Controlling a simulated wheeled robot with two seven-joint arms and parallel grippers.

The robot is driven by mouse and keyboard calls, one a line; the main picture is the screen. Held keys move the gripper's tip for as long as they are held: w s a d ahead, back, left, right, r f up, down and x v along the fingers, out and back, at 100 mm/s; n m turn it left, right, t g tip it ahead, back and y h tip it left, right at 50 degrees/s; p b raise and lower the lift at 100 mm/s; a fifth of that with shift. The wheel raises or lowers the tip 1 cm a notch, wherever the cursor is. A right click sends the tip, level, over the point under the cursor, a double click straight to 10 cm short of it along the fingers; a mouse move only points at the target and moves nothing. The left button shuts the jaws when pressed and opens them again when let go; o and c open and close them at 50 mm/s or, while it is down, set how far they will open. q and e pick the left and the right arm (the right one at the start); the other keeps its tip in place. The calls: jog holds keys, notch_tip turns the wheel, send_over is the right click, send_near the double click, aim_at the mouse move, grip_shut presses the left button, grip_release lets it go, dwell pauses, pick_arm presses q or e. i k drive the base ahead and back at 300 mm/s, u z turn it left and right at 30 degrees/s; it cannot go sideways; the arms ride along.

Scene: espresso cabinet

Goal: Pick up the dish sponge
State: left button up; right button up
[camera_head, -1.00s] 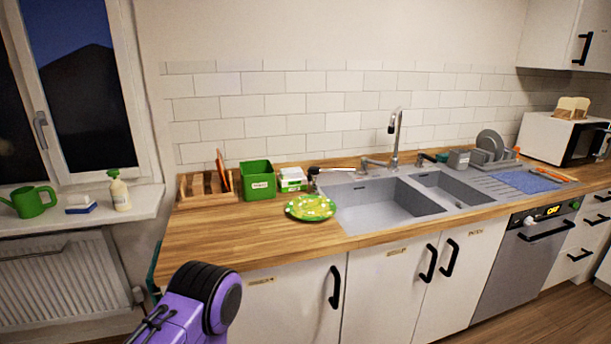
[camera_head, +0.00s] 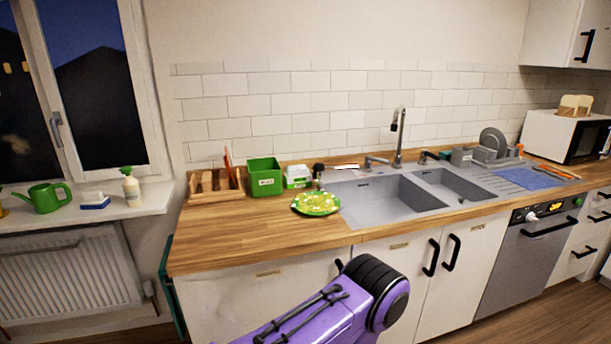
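A purple arm link of mine with a black rounded joint is in front of the counter at the bottom centre. No gripper fingers show in this view.
The wooden counter (camera_head: 240,238) carries a green box (camera_head: 264,178), a green patterned plate (camera_head: 316,203) and a sink (camera_head: 385,205). The counter's left front is clear.

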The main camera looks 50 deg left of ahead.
aim_at(299, 169)
jog(key=k, duration=0.45)
jog(key=u, duration=0.7)
